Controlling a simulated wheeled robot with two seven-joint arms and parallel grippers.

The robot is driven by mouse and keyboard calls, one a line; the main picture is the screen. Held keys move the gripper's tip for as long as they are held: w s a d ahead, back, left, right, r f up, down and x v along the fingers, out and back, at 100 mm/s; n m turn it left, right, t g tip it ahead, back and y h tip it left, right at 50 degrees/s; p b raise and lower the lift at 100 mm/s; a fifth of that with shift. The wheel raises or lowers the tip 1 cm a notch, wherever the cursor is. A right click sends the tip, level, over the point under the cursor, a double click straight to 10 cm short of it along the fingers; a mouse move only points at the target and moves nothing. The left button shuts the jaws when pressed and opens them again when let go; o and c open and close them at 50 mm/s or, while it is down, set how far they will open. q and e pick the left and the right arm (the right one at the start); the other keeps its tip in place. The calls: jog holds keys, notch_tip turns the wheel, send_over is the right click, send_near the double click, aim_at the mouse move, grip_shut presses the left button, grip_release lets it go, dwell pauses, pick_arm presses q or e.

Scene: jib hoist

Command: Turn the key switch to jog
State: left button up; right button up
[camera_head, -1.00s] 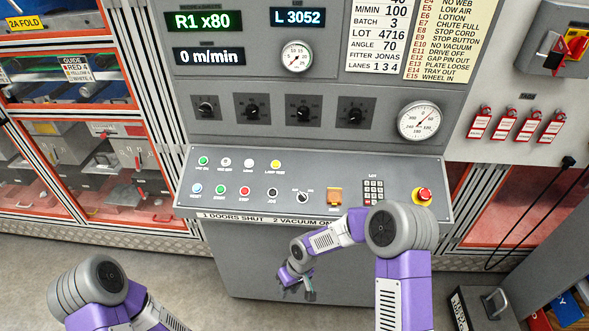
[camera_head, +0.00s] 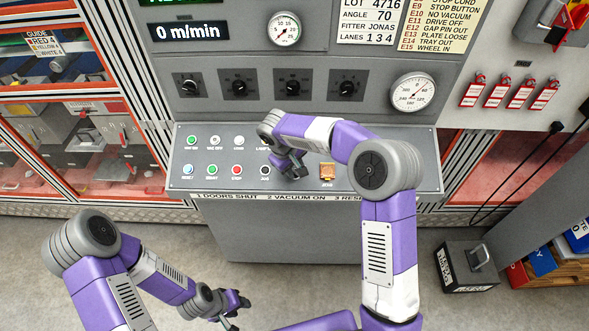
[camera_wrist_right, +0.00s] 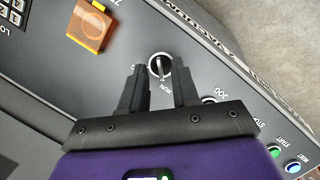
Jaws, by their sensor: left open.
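The key switch (camera_wrist_right: 160,67) is a round silver-rimmed switch with a dark key on the grey panel in the right wrist view. The word RUN is readable beside it; its other labels are partly hidden. My right gripper (camera_wrist_right: 158,74) is open, with one dark finger on each side of the key. I cannot tell whether either finger touches it. In the head view my right gripper (camera_head: 292,168) is over the panel's lower row and hides the switch. My left gripper (camera_head: 236,308) is open and empty, low in front of the cabinet.
The jog button (camera_head: 265,171) and red stop button (camera_head: 237,170) sit left of my right gripper. An orange-covered switch (camera_head: 327,171) is to its right and also shows in the wrist view (camera_wrist_right: 89,27). A dark block (camera_head: 465,267) stands on the floor at right.

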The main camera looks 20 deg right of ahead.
jog(key=shift+d+f, duration=0.1)
jog(key=shift+f, duration=0.45)
grip_shut()
